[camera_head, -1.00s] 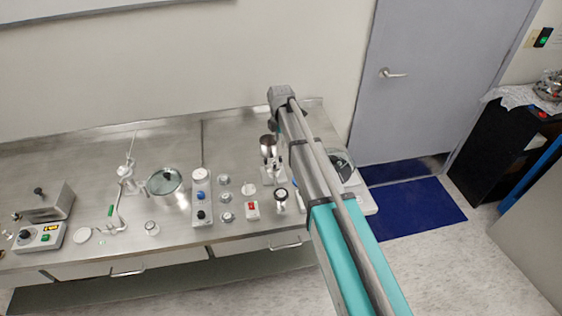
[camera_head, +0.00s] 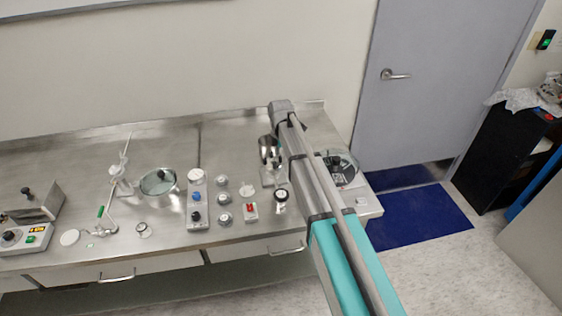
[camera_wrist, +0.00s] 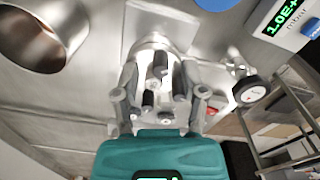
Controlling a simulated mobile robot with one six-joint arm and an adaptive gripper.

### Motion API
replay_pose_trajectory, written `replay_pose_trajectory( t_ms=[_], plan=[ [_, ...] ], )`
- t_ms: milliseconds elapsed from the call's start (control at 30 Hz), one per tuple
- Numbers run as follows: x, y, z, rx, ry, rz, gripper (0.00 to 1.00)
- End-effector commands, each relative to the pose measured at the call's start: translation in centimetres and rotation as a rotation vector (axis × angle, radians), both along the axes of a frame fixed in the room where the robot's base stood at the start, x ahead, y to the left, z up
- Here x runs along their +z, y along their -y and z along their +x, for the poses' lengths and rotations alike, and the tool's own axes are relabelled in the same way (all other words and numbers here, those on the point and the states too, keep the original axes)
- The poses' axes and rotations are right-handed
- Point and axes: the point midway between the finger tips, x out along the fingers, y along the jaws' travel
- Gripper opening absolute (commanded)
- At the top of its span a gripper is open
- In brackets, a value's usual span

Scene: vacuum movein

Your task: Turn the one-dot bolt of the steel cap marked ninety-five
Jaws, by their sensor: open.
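My gripper (camera_wrist: 156,78) is open at the lower middle of the wrist view, its fingers spread to either side of a shiny steel cylinder (camera_wrist: 155,42). Dark prong-like parts show in front of this cylinder. I cannot tell whether any is a bolt, or whether the fingers touch the metal. Small round steel pieces (camera_head: 224,198) stand in a column on the bench, left of my arm. No ninety-five mark and no one-dot bolt can be read in either view.
In the wrist view, a wide open steel tube (camera_wrist: 45,35), a dial gauge (camera_wrist: 250,93) and a lit display (camera_wrist: 285,18) are near.

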Motion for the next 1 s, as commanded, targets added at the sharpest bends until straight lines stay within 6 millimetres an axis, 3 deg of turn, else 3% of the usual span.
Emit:
replay_pose_trajectory(
  t_ms=[200,633,900,933,1000],
  plan=[
    [-1.09,0.01,0.01,0.0,0.0,0.0,0.55],
    [-1.16,0.02,0.01,0.0,0.0,0.0,0.55],
    [-1.16,0.01,0.01,0.0,0.0,0.0,0.05],
    [-1.16,0.01,0.01,0.0,0.0,0.0,0.0],
    [-1.16,0.0,0.01,0.0,0.0,0.0,0.0]
  ],
)
